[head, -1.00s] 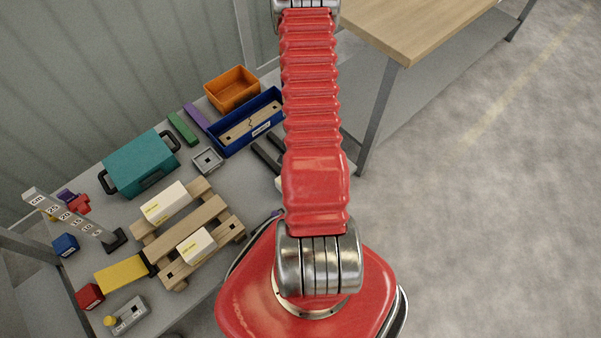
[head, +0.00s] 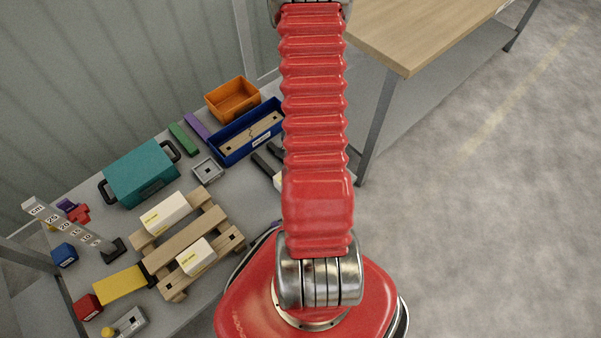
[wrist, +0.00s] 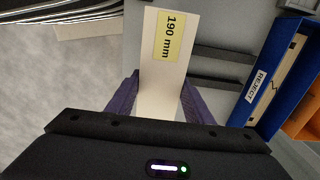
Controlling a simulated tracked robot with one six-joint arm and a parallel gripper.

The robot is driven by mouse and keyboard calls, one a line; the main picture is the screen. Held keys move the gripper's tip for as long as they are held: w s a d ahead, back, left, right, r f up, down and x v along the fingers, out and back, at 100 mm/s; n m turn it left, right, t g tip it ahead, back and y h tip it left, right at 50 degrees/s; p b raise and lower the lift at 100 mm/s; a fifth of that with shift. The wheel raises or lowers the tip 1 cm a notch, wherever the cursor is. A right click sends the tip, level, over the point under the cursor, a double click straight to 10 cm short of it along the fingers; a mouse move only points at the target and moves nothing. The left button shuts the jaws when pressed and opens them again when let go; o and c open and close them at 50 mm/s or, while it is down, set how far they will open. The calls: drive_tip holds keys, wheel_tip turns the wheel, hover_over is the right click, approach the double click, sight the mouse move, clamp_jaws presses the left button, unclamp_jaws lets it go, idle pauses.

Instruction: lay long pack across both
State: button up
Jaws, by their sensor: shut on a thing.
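My gripper (wrist: 158,98) has purple fingers and is shut on a long pale pack (wrist: 166,65) with a yellow "190 mm" label in the wrist view. In the head view my arm hides the gripper and most of the pack. Two white packs with yellow labels lie apart on a wooden pallet (head: 184,240): one on its far left part (head: 165,213), one nearer the front right (head: 196,256).
A blue reject bin (head: 228,155) holding a board, an orange bin (head: 233,98), a teal case (head: 140,174) and a small grey tray (head: 207,169) stand behind the pallet. An upright scale (head: 72,228) and yellow block (head: 120,284) stand left. A wooden-topped table (head: 420,30) is at right.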

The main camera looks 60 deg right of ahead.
drive_tip(key=shift+r, duration=0.65)
drive_tip(key=w+a+r+n, duration=0.5)
drive_tip(key=w, duration=0.5)
drive_tip(key=w+a+r+n, duration=0.5)
drive_tip(key=w+a+n, duration=0.1)
drive_tip(key=w, duration=0.4)
drive_tip(key=w+a+r+n, duration=0.4)
drive_tip(key=w+a+r, duration=0.1)
drive_tip(key=a, duration=0.5)
drive_tip(key=w+a+r+n, duration=0.4)
drive_tip(key=a+r, duration=0.4)
drive_tip(key=a, duration=0.2)
drive_tip(key=shift+w+r+n, duration=0.15)
drive_tip(key=shift+w+n, duration=0.25)
drive_tip(key=shift+n, duration=0.4)
drive_tip(key=shift+a, duration=0.1)
